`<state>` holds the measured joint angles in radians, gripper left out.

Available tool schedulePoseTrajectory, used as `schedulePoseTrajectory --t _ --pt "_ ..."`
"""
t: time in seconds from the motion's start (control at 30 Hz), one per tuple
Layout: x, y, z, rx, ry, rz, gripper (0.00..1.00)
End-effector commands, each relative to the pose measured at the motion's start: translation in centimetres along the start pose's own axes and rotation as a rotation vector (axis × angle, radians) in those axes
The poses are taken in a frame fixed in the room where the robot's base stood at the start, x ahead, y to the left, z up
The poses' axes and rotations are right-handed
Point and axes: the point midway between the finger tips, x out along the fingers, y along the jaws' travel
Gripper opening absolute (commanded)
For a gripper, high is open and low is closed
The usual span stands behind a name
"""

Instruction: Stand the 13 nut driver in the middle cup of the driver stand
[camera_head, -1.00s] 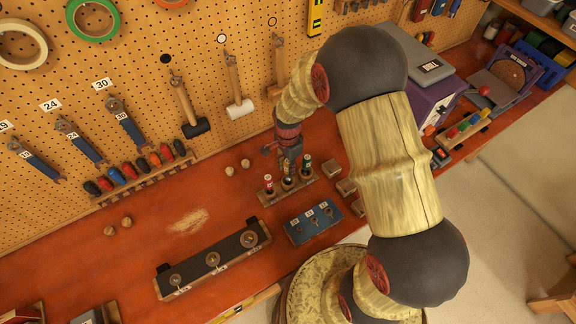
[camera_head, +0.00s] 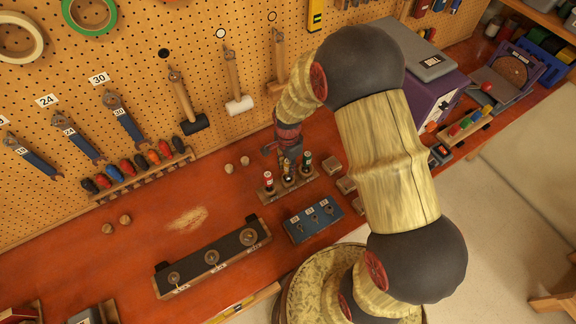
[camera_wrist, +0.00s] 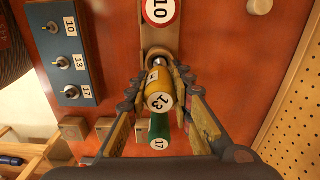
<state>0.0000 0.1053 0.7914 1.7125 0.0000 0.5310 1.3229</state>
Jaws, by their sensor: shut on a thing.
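The yellow 13 nut driver (camera_wrist: 158,98) is between the fingers of my gripper (camera_wrist: 160,92), which is shut on it. In the wrist view its shaft end meets the middle cup of the wooden driver stand (camera_wrist: 172,42); how deep it sits is hidden. In the head view my gripper (camera_head: 289,160) is over the middle of the driver stand (camera_head: 269,197), and the yellow driver (camera_head: 288,177) looks upright. The red 10 driver (camera_head: 268,181) and the green 17 driver (camera_head: 305,165) stand in the outer cups; they also show in the wrist view, red (camera_wrist: 160,10) and green (camera_wrist: 159,130).
A blue block (camera_head: 311,222) with posts labelled 10, 13 and 17 lies in front of the stand. Small wooden blocks (camera_head: 346,185) sit to its right. A long black rack (camera_head: 212,262) is at front left. The pegboard with hammers rises behind.

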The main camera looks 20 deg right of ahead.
Motion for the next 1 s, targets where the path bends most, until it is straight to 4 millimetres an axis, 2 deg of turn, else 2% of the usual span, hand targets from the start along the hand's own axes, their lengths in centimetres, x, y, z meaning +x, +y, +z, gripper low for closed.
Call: schedulePoseTrajectory --t 0.33,0.63,0.67,1.0 --pt "1.4 0.0 0.0 0.000 0.000 0.000 0.00" --pt "1.4 0.0 0.0 0.000 0.000 0.000 0.00" --pt "1.4 0.0 0.0 0.000 0.000 0.000 0.23" --pt "1.4 0.0 0.0 0.000 0.000 0.000 0.42"
